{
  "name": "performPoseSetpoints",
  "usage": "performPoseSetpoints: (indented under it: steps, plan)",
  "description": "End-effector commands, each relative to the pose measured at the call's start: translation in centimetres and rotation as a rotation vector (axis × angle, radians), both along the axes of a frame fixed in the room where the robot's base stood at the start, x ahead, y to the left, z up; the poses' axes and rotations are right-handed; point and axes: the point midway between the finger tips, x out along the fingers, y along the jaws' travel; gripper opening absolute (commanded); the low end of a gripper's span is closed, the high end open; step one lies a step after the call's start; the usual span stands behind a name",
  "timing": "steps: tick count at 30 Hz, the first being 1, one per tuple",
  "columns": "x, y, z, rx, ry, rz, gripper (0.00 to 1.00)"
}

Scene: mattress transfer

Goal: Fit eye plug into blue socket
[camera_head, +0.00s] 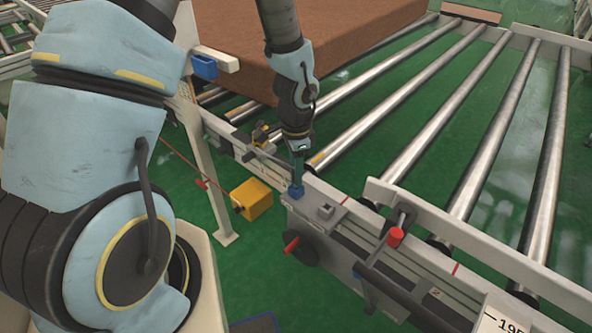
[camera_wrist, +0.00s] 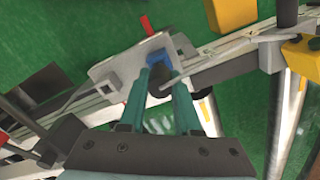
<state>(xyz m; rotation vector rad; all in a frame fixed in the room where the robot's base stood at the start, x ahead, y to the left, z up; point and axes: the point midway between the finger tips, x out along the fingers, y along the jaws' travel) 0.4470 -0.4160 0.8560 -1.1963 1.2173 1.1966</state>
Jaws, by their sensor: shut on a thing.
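My gripper (camera_head: 298,172) points down at the near rail of the roller conveyor. In the wrist view, its two teal fingers (camera_wrist: 164,78) are shut on a dark, rounded piece, which I take as the eye plug (camera_wrist: 158,84). The blue socket (camera_head: 296,191) is a small blue block on a grey plate on the rail, directly below the fingertips. It also shows in the wrist view (camera_wrist: 157,58), just beyond the fingertips and partly covered by them. I cannot tell whether the plug touches the socket or sits in it. The plug's lower end is hidden.
A brown mattress (camera_head: 340,35) lies on the rollers (camera_head: 430,120) behind my gripper. A yellow box (camera_head: 252,198) and a red-handled lever (camera_head: 291,246) are beside the rail. A red knob (camera_head: 396,237) stands to the right. Another blue block (camera_head: 204,67) sits on a white post.

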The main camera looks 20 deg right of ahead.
Motion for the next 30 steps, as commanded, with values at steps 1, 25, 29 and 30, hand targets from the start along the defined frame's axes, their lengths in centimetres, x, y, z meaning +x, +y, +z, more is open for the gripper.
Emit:
performPoseSetpoints:
  steps: [1,25,29,30]
  plan:
    - [0.0,0.0,-0.2,0.000,0.000,0.000,0.00]
    - [0.0,0.0,-2.1,0.000,0.000,0.000,0.00]
    - [0.0,0.0,-2.3,0.000,0.000,0.000,0.33]
    - [0.0,0.0,-2.3,0.000,0.000,0.000,0.37]
